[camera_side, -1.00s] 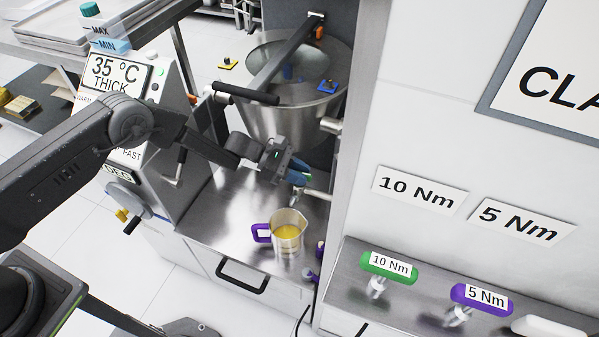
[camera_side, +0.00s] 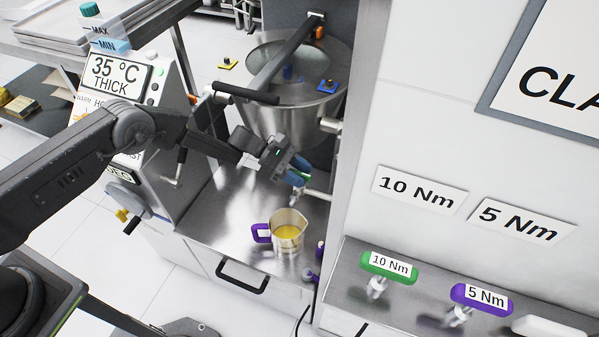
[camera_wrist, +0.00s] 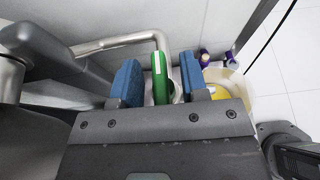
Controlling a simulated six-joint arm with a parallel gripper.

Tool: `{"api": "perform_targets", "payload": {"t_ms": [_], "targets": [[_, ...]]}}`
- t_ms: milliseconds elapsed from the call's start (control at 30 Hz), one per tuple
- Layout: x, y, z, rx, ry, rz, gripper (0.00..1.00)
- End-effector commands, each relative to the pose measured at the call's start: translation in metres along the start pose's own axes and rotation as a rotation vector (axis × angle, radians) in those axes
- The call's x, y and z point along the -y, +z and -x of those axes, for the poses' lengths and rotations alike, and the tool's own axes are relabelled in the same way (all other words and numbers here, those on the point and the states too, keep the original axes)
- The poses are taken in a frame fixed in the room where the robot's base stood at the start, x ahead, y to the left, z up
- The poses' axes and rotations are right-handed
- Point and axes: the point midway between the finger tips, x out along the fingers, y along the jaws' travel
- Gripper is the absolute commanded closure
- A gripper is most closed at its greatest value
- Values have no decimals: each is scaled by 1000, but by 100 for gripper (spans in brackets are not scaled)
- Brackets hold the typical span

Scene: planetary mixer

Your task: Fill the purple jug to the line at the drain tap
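The jug (camera_side: 289,236) with the purple handle (camera_side: 262,233) stands upright on the steel deck below the drain tap (camera_side: 297,194). Yellow liquid shows inside it; I cannot make out the line. In the wrist view the jug (camera_wrist: 240,86) is right of my fingers, partly hidden by the gripper. The tap's green handle (camera_wrist: 160,78) stands between the two blue fingers of my gripper (camera_wrist: 158,80). A gap shows on the left side of the handle, and the right finger is close to it. In the side view my gripper (camera_side: 298,172) is just above the tap spout.
The steel mixer bowl (camera_side: 285,110) is just behind my gripper. Purple fittings (camera_side: 314,275) are right of the jug. A grey pipe (camera_wrist: 115,42) runs behind the tap handle. The deck (camera_side: 218,215) left of the jug is clear.

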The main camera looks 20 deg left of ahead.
Motion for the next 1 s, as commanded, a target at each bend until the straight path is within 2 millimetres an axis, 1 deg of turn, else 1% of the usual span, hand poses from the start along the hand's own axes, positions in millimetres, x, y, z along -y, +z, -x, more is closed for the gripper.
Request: {"api": "perform_targets", "payload": {"t_ms": [233,367,467,700,800,900,1000], "targets": [[0,0,2,-1,2,1,60],[-2,0,13,0,4,0,60],[-2,0,31,-1,6,1,60],[-1,0,85,0,6,1,60],[-1,0,105,-1,6,0,60],[-1,0,121,0,4,0,60],[0,0,131,-1,2,0,60]]}}
